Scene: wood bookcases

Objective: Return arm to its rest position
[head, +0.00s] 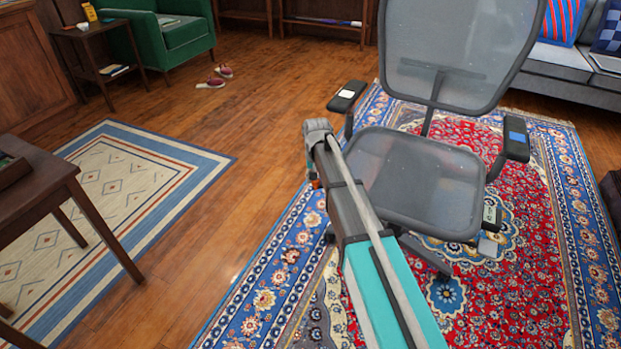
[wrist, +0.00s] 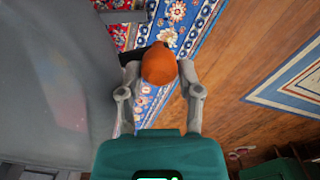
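My arm (head: 375,255) reaches forward from the bottom of the head view, and its far end sits just left of the grey office chair's seat. My gripper (wrist: 160,70) shows in the wrist view with its two grey fingers on either side of a rounded orange object (wrist: 159,64) with a black part at its upper left. The fingers appear to touch it on both sides. In the head view only a small orange patch (head: 316,183) shows beside the arm's end; the fingers are hidden there.
The office chair (head: 420,185) stands close to the right of my arm, on a red and blue patterned rug (head: 265,300). A dark wooden table (head: 35,195) is at the left. Wooden floor (head: 225,215) is clear between the rugs. Shoes (head: 215,78) lie near a green armchair (head: 180,35).

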